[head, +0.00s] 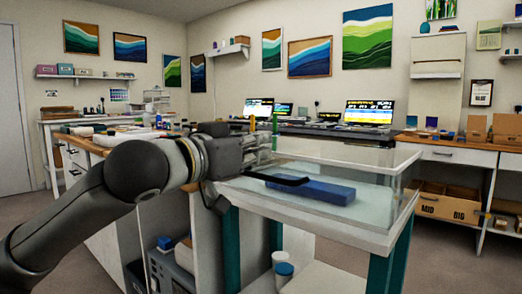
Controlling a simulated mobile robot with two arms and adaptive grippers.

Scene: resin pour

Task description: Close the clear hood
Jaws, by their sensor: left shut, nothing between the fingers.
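The clear hood (404,188) stands on a pale-topped stand at centre right, its see-through walls and thin rims visible around the top. The frame does not show clearly whether it is fully down. A blue block (320,191) lies on the pale surface within its outline. My left gripper (272,151) is shut and empty at the hood's left end, and it covers that part of the hood. A dark bar (285,180) shows just below and beyond the gripper. I cannot tell whether the gripper touches the hood. My right gripper is out of view.
A cluttered workbench (95,146) is behind my left arm. Desks with screens (368,112) line the back wall. Cardboard boxes (447,203) sit at right.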

